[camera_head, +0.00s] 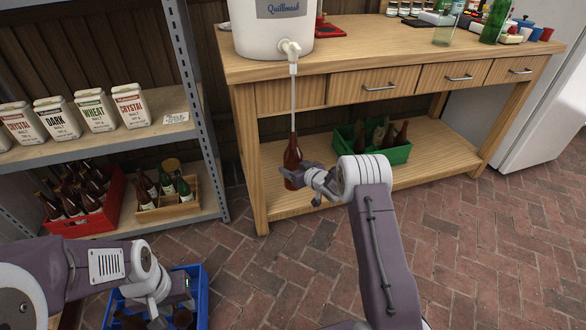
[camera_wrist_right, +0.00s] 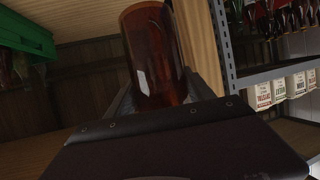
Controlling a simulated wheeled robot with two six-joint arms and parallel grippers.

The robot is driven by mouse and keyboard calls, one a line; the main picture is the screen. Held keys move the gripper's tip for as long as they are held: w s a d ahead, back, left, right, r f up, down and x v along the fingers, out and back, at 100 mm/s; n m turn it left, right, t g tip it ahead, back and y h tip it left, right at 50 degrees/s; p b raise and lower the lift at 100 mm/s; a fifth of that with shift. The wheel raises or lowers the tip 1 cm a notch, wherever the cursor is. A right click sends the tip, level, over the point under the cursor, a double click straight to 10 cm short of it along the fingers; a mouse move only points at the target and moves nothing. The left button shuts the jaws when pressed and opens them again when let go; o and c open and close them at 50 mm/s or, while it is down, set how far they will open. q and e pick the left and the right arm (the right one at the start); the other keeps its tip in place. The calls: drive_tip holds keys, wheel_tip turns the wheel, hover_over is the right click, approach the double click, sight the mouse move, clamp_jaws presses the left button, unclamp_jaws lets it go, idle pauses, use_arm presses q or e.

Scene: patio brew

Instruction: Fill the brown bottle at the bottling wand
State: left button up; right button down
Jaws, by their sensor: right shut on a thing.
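The brown bottle (camera_head: 292,158) stands roughly upright under the bottling wand (camera_head: 294,98), a thin pale tube hanging from the white spigot (camera_head: 290,50). The wand's lower end meets the bottle's mouth; I cannot tell how far inside it reaches, nor the liquid level. My right gripper (camera_head: 299,182) is shut on the bottle's lower body in front of the bench. In the right wrist view the brown glass (camera_wrist_right: 153,60) sits between the fingers. My left gripper (camera_head: 163,308) is low over a blue crate (camera_head: 200,284); its fingers are not clear.
A white bucket (camera_head: 268,32) labelled Quillmash stands on the wooden bench (camera_head: 350,58). A green crate (camera_head: 397,153) of bottles is on its lower shelf. A metal rack at left holds malt packs, a red crate (camera_head: 108,215) and a wooden crate (camera_head: 195,206). Brick floor at right is clear.

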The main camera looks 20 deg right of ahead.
sight(295, 134)
drive_tip(key=shift+r+p, duration=5.55)
drive_tip(key=shift+r, duration=1)
drive_tip(key=shift+r+p, duration=0.75)
drive_tip(key=shift+r, duration=0.05)
idle(0.7)
